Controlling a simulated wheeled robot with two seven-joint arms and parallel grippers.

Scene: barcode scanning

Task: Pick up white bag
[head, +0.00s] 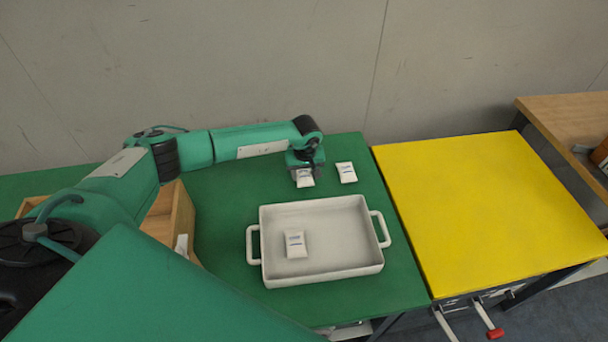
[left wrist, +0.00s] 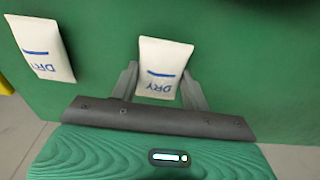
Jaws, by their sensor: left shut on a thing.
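My left gripper (head: 305,176) reaches over the far part of the green table. It is shut on a white bag (head: 306,180) with blue print. In the left wrist view the two fingers of the left gripper (left wrist: 160,85) are on either side of this white bag (left wrist: 163,65), which reads "DRY". A second white bag (head: 346,172) lies on the table just to the right; it also shows at the left of the left wrist view (left wrist: 44,52). A third white bag (head: 295,243) lies in the white tray. My right gripper is not seen.
The white two-handled tray (head: 345,268) stands on the green table (head: 400,270), in front of the gripper. A wooden box (head: 182,215) is at the left. A yellow table (head: 480,210) with a clear top adjoins on the right. A wall (head: 250,60) rises behind.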

